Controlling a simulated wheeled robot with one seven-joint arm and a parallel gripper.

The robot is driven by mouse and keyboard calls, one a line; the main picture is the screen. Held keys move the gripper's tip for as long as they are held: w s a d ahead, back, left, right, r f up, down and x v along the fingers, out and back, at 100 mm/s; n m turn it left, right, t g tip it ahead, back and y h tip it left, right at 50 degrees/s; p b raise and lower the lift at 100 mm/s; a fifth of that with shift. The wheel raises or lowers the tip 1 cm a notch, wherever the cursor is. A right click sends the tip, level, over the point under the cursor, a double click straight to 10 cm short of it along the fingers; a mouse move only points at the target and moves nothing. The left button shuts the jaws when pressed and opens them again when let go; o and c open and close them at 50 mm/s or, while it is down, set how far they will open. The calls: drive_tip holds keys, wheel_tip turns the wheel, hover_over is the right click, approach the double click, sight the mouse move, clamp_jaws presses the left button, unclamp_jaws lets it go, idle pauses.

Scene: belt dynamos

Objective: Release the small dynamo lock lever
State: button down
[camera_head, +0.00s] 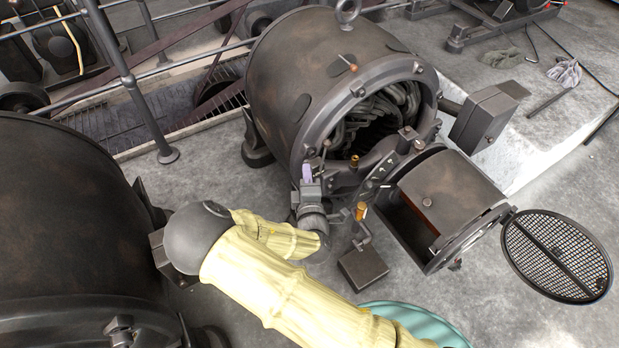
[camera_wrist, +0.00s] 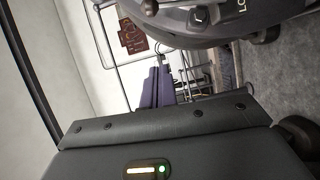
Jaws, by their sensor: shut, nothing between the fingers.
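The open-fronted dark dynamo (camera_head: 290,85) stands in the middle of the head view, coils showing inside. My gripper (camera_head: 307,170) is at the lower left of its front ring, fingers up. In the wrist view my purple fingers (camera_wrist: 158,88) are together and hold nothing. A dark rounded part (camera_wrist: 215,22) with partly cut-off white letters "LO" is above them. In the head view a brass-topped lever (camera_head: 361,211) stands right of my gripper and a small brass-tipped pin (camera_head: 354,160) is on the ring. I cannot tell which is the lock lever, nor any contact.
A hinged drum-like cover (camera_head: 450,200) and a round mesh grille (camera_head: 556,256) extend to the right. A larger dark machine (camera_head: 70,220) fills the left. Railings (camera_head: 140,85) run behind. Gloves (camera_head: 565,72) lie on the pale ledge at the upper right.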

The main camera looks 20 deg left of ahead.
drive_tip(key=w+b, duration=0.2)
drive_tip(key=w, duration=0.6)
drive_tip(key=shift+w+d+f, duration=0.2)
drive_tip(key=shift+w+d, duration=0.05)
drive_tip(key=shift+w, duration=0.05)
drive_tip(key=shift+a, duration=0.15)
drive_tip(key=shift+r, duration=0.1)
